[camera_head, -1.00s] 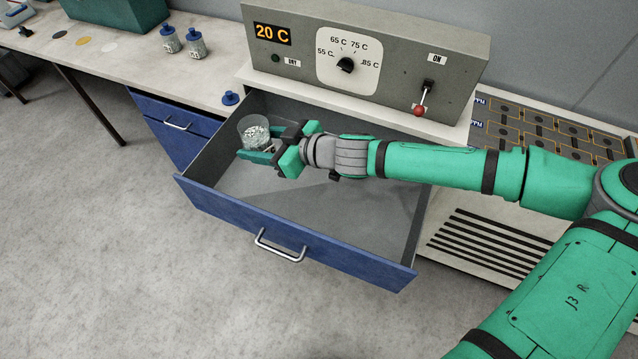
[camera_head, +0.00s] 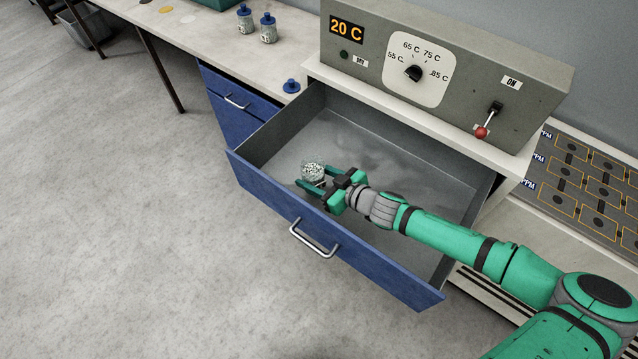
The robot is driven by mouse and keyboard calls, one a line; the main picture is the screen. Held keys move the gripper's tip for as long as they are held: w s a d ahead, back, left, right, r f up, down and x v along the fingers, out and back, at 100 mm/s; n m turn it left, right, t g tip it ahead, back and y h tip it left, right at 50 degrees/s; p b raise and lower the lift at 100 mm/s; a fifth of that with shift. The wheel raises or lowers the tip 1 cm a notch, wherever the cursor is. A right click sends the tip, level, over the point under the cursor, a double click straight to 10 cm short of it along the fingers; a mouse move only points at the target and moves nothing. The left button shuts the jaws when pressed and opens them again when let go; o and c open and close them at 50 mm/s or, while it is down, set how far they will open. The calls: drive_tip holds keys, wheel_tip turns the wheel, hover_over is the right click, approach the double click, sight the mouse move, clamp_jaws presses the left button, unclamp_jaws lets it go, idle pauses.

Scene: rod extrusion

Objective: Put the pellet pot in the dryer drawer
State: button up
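The pellet pot (camera_head: 313,169) is a small clear open pot of whitish pellets. It is upright inside the dryer drawer (camera_head: 268,192), near the front wall on the left side. The drawer is pulled out, with a blue front, a metal handle and grey inside walls. My gripper (camera_head: 316,180) reaches into the drawer from the right. Its green fingers are on either side of the pot and appear shut on it. Part of the pot is hidden by the near finger. Whether the pot's base touches the drawer floor I cannot tell.
A blue lid (camera_head: 291,86) lies on the bench left of the dryer. Two blue-capped jars (camera_head: 268,30) stand farther back. The dryer panel (camera_head: 440,70) shows 20 C above the drawer. The rest of the drawer floor is clear.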

sight(321, 187)
drive_tip(key=shift+f, duration=2.05)
drive_tip(key=shift+f, duration=0.2)
drive_tip(key=o, duration=1.4)
drive_tip(key=shift+c, duration=0.2)
drive_tip(key=shift+r, duration=0.1)
drive_tip(key=shift+s+d+r, duration=0.1)
drive_tip(key=shift+d+r, duration=0.05)
drive_tip(key=shift+r, duration=0.05)
drive_tip(key=v, duration=1.1)
drive_tip(key=shift+s+d+r, duration=0.15)
drive_tip(key=shift+s+d, duration=0.05)
drive_tip(key=shift+s, duration=0.1)
